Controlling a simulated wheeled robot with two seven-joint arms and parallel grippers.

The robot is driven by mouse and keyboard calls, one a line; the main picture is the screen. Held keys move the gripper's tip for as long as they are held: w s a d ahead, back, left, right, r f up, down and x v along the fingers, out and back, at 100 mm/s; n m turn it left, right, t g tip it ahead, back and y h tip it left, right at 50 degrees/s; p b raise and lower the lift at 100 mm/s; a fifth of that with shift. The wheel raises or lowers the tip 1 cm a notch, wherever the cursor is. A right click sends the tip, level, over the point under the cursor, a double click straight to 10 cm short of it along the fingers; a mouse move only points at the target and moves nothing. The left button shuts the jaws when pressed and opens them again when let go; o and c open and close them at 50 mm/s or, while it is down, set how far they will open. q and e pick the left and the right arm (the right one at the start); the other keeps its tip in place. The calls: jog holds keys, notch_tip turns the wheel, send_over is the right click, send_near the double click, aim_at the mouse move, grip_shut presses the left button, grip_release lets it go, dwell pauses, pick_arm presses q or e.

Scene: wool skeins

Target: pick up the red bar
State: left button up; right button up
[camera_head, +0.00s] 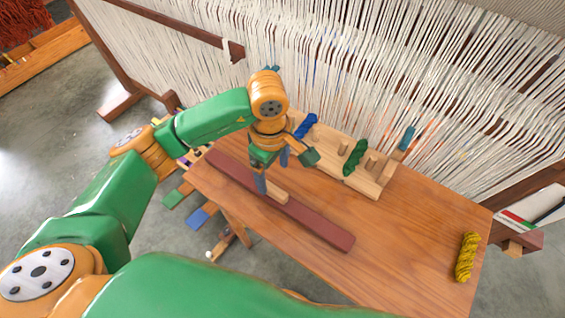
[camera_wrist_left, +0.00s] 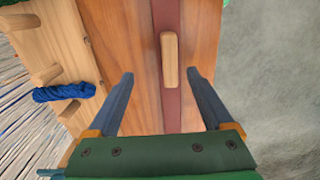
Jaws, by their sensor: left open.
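The red bar (camera_head: 315,222) is a long, flat, dark red board lying along the table, with a short pale wooden handle (camera_head: 278,194) on top near its middle. My left gripper (camera_head: 272,171) is open and empty above the bar, close to the handle. In the left wrist view, the bar (camera_wrist_left: 172,108) runs between the two spread fingers (camera_wrist_left: 160,77), and the handle (camera_wrist_left: 169,60) shows just beyond the fingertips, in the gap between them. I cannot tell the exact height of the fingers over it. My right gripper is out of view.
A wooden peg rack (camera_head: 372,186) stands behind, holding a blue skein (camera_head: 306,125) and a green skein (camera_head: 355,157). A yellow skein (camera_head: 466,257) lies at the right end of the table (camera_head: 400,245). A loom with white threads (camera_head: 400,70) rises behind. The table's right part is mostly clear.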

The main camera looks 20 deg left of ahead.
aim_at(272, 187)
pick_arm(q)
jog(key=shift+w+a+f, duration=0.1)
jog(key=shift+w+f, duration=0.1)
jog(key=shift+w, duration=0.4)
jog(key=s+f+p, duration=0.2)
jog(key=s+p, duration=0.1)
jog(key=shift+s+f, duration=0.25)
jog(key=shift+f, duration=0.05)
notch_tip(272, 187, down, 3)
jog(key=shift+s+r, duration=0.1)
jog(key=shift+w+f, duration=0.4)
jog(key=shift+w, duration=0.1)
jog(key=shift+c, duration=0.9)
jog(key=shift+s+r, duration=0.1)
jog(key=shift+s, duration=0.1)
jog(key=c, duration=1.1)
grip_shut()
jog(key=shift+w, duration=0.15)
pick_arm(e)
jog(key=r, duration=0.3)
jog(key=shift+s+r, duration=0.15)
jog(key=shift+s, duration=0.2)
